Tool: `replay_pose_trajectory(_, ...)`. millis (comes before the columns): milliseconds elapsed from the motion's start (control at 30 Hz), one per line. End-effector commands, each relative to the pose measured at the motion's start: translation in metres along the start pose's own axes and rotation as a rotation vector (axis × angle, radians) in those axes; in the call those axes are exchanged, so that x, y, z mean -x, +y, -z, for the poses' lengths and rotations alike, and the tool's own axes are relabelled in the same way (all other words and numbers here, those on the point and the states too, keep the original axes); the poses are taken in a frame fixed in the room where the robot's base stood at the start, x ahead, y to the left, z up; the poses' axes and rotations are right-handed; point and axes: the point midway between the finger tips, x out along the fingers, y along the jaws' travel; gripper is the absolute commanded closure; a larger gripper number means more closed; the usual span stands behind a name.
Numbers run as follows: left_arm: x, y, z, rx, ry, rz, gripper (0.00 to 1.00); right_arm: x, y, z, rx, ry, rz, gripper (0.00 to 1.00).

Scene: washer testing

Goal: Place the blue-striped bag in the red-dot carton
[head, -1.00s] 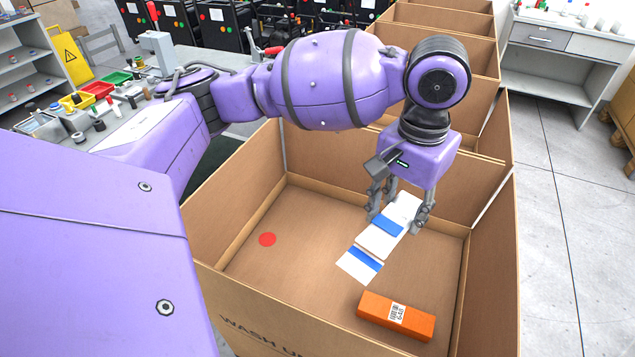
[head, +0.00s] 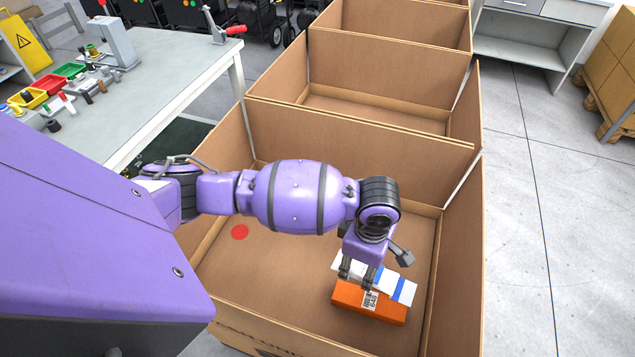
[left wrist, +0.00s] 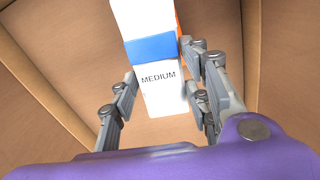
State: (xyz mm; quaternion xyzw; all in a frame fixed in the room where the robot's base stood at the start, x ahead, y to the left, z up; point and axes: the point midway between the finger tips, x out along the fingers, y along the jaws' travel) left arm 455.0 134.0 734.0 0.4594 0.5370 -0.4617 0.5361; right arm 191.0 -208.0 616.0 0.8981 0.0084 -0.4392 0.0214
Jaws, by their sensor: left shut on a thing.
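The blue-striped bag (head: 405,293) is white with blue bands. In the left wrist view the bag (left wrist: 165,95) shows the word MEDIUM and one blue band. My left gripper (head: 358,272) is shut on it, low inside the near carton. In the left wrist view, the fingers of the left gripper (left wrist: 165,105) lie on both sides of the bag. The red-dot carton (head: 215,278) is open-topped brown cardboard, with a red dot (head: 240,232) on its inside floor. My right gripper is not in view.
An orange box (head: 368,304) with a barcode label lies in the carton, close to the bag; whether they touch is unclear. More open cartons (head: 390,75) stand in a row behind. A grey workbench (head: 170,80) is at left. The carton floor around the red dot is clear.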

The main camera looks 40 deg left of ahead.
Motion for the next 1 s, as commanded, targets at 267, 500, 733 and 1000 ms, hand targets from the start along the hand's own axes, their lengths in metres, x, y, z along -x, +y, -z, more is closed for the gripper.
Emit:
replay_pose_trajectory(267,-0.022,0.005,0.000,0.132,0.003,-0.005,0.87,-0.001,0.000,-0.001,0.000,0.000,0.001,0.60)
replay_pose_trajectory(500,-0.049,0.062,0.004,0.134,0.004,-0.004,0.87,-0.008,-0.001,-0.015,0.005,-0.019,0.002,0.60)
replay_pose_trajectory(733,-0.086,0.106,0.007,0.131,0.002,-0.003,0.87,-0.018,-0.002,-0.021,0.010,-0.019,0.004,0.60)
replay_pose_trajectory(1000,-0.107,0.128,0.008,0.127,0.000,-0.006,0.87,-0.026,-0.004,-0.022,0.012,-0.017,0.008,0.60)
